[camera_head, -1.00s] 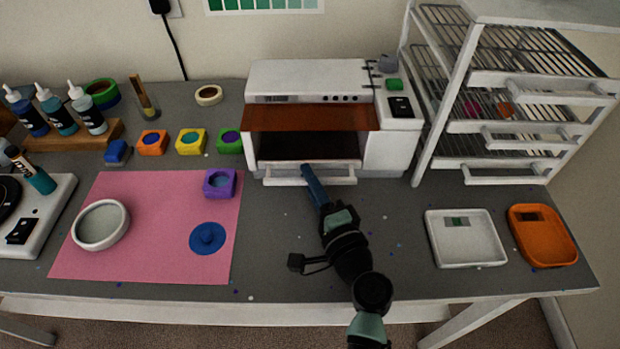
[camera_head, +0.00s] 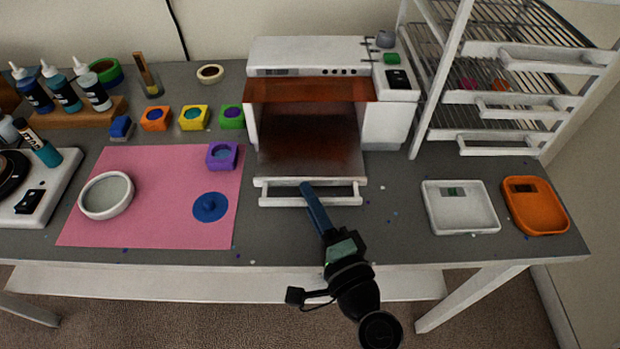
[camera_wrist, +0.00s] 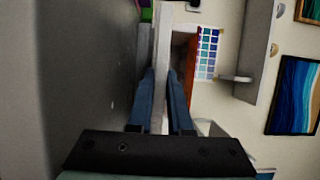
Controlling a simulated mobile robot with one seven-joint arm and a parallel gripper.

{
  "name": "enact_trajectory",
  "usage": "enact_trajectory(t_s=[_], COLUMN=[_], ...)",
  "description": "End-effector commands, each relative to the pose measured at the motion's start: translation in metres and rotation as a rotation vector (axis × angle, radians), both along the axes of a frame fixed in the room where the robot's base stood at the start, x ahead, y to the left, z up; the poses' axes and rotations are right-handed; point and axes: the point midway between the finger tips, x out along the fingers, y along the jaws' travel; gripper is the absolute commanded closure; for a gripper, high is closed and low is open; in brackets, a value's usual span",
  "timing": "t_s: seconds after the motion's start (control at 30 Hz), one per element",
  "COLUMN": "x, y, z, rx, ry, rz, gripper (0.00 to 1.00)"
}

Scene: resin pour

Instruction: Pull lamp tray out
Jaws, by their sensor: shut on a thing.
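The white curing lamp box (camera_head: 300,55) stands at the back middle of the table, with an orange-brown translucent shield (camera_head: 310,89) across its front. Its lamp tray (camera_head: 311,150) is a dark flat plate that extends forward out of the opening, with a white bar handle (camera_head: 280,201) at its front. My gripper (camera_head: 307,187) is at the handle bar, near its middle. In the wrist view its two blue fingers (camera_wrist: 161,90) lie on either side of the white bar, shut on it. The tray's surface looks bare.
A pink mat (camera_head: 150,215) with a round white dish (camera_head: 106,195), a blue disc (camera_head: 210,207) and a purple mold (camera_head: 222,155) lies left. A wire rack (camera_head: 500,110) stands back right. Table in front of the handle is clear.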

Motion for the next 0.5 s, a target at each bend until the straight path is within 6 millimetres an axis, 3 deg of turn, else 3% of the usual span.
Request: enact_trajectory(t_s=[0.2, 0.5], x=[-0.021, -0.021], y=[-0.001, -0.001], z=[-0.004, -0.003], rx=[-0.002, -0.002], ry=[0.009, 0.008], rz=[-0.003, -0.003], gripper=[1.00, 1.00])
